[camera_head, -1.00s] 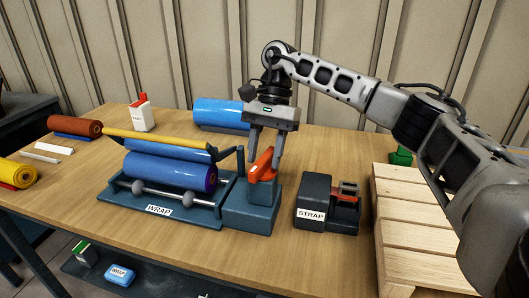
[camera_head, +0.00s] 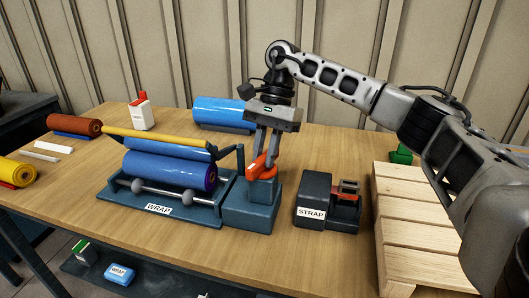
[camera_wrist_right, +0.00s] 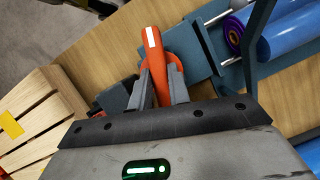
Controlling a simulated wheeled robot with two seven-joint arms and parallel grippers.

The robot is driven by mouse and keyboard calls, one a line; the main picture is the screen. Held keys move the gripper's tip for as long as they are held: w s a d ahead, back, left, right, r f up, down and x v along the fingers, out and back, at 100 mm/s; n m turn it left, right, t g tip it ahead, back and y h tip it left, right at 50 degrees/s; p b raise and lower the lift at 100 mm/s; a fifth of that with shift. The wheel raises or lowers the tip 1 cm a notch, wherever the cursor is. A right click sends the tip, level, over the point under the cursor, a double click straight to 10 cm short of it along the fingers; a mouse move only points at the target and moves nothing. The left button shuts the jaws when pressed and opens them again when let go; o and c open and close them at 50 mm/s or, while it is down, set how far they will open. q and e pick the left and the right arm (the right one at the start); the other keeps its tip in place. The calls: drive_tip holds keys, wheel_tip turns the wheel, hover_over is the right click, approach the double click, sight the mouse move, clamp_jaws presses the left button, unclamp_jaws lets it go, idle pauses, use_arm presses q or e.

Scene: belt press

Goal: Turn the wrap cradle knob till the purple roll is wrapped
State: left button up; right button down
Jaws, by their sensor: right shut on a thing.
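The orange knob (camera_head: 262,168) sits on top of the dark blue-grey block at the right end of the wrap cradle (camera_head: 160,209). My right gripper (camera_head: 266,153) comes down on it from above and is shut on it. In the right wrist view the knob (camera_wrist_right: 154,45) lies between the two fingers of my right gripper (camera_wrist_right: 159,85). The roll (camera_head: 168,170) lies on the cradle's rollers; its side looks blue. Its end shows purple in the right wrist view (camera_wrist_right: 236,36). A blue film roll with a yellow bar (camera_head: 160,138) lies just above it. My left gripper is not in view.
A strap machine (camera_head: 315,198) stands right of the cradle, close to the knob. A wooden pallet (camera_head: 430,225) is farther right. A blue roll (camera_head: 222,112) lies behind. Brown (camera_head: 74,125) and yellow (camera_head: 18,172) rolls lie at left.

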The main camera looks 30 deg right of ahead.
drive_tip(key=m, duration=0.2)
drive_tip(key=m+t+b, duration=0.1)
drive_tip(key=m, duration=0.1)
drive_tip(key=shift+s+t, duration=0.15)
drive_tip(key=shift+t, duration=0.15)
drive_tip(key=m+t+b, duration=0.1)
drive_tip(key=m, duration=0.2)
drive_tip(key=m+t, duration=0.1)
drive_tip(key=m, duration=0.1)
drive_tip(key=shift+s+m+b, duration=0.1)
drive_tip(key=shift+m+b, duration=0.25)
drive_tip(key=shift+m, duration=0.05)
drive_tip(key=m, duration=0.2)
drive_tip(key=m+t+h+b, duration=0.1)
drive_tip(key=m, duration=0.1)
drive_tip(key=shift+s+t, duration=0.1)
drive_tip(key=shift+t, duration=0.2)
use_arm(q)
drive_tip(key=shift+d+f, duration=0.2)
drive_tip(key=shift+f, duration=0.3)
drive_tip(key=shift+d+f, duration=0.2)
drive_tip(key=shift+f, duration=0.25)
use_arm(e)
drive_tip(key=shift+a+r+m+t+h, duration=0.1)
drive_tip(key=shift+m+t+h, duration=0.2)
drive_tip(key=shift+m, duration=0.8)
drive_tip(key=shift+a+m+t+h, duration=0.1)
drive_tip(key=shift+m+h, duration=0.3)
drive_tip(key=shift+m, duration=1)
